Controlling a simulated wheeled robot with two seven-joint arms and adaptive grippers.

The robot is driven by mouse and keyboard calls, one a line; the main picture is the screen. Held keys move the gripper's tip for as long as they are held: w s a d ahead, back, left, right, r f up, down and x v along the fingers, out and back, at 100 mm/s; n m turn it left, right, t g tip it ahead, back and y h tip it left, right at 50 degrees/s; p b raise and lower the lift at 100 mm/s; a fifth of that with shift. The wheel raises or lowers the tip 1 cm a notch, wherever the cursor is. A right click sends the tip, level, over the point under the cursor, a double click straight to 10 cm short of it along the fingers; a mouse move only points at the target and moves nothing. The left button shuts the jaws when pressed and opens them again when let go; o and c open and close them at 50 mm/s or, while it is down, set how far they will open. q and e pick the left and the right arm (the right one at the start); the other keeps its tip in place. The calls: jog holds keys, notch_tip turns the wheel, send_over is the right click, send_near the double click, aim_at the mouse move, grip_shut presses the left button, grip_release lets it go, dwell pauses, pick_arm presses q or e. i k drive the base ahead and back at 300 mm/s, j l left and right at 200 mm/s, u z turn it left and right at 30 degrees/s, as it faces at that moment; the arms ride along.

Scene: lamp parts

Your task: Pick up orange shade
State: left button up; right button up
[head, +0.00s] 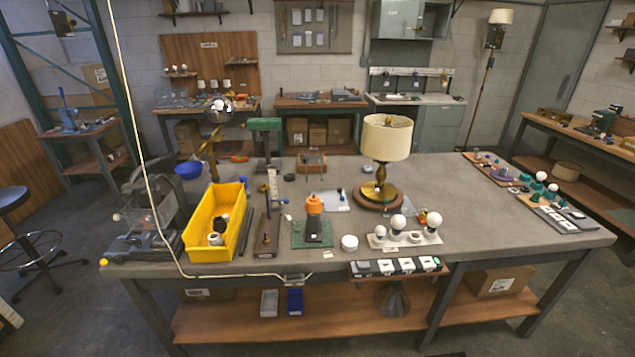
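An orange piece (314,204), shaped like a small cap or shade, sits on top of a dark tapered body (316,229). That body stands upright on a green mat (298,240) near the front middle of the workbench. Neither of my grippers shows in the head view.
A yellow bin (201,243) with parts stands left of the mat. A brass lamp with a cream shade (387,138) stands behind right. A bulb strip (404,240) and white jar (349,243) are close on the right. The right-middle benchtop (480,215) is clear.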

aim_at(312, 205)
jog(key=j+z, duration=0.8)
jog(key=j, duration=0.2)
jog(key=k+j+z, duration=0.1)
jog(key=j+z, duration=0.3)
jog(key=k+j+z, duration=0.15)
jog(key=j+z, duration=0.3)
jog(key=j, duration=0.15)
jog(key=k+j+z, duration=0.25)
jog(key=j+z, duration=0.15)
